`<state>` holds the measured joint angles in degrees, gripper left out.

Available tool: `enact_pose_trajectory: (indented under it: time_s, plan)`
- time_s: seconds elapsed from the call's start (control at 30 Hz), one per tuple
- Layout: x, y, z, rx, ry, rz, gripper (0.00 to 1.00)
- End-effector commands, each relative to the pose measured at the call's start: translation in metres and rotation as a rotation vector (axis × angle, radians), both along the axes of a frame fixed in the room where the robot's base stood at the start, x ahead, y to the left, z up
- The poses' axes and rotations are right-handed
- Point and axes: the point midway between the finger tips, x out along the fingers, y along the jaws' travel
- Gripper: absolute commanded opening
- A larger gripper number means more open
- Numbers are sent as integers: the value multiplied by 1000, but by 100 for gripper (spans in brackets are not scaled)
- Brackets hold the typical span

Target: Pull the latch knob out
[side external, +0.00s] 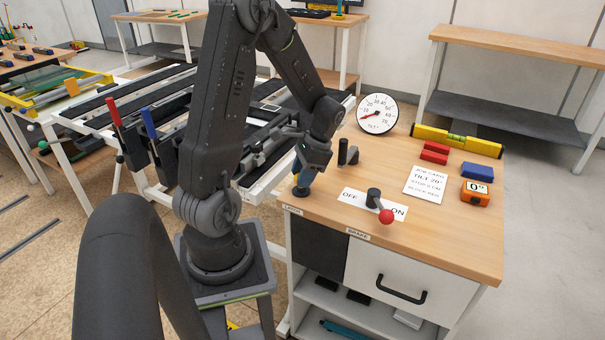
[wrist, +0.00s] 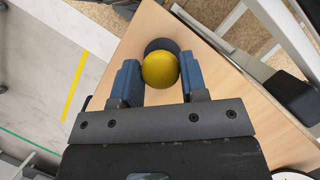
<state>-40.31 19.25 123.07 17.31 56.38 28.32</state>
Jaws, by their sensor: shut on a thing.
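The latch knob is a yellow ball (wrist: 160,69) on a dark round base (wrist: 161,45) at a corner of the wooden bench top (wrist: 215,105). My gripper (wrist: 160,75) has its two blue fingers on either side of the ball and is shut on it. In the side external view my gripper (side external: 303,180) points down at the bench's left corner, above the LATCH label (side external: 292,210). The fingers mostly hide the knob there, so how far out it stands cannot be told.
A brake lever with a red ball (side external: 386,216) stands by the OFF/ON plate, right of my gripper. A black upright post (side external: 343,152) and a dial gauge (side external: 377,114) stand behind. A tilted frame with dark rails (side external: 262,140) lies close on the left.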

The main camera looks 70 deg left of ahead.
Motion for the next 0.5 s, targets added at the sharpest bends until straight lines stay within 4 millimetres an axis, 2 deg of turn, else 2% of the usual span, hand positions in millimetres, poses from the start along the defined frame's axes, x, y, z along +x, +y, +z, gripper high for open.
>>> enact_pose_trajectory:
  time_s: [0.03, 0.3, 0.4, 0.5]
  plan:
    - [0, 0, 0, 1, -1, 0, 25]
    - [0, 0, 0, 1, -1, 0, 0]
    - [1, 1, 2, 2, -2, -1, 0]
    - [1, 1, 16, 5, -4, -1, 0]
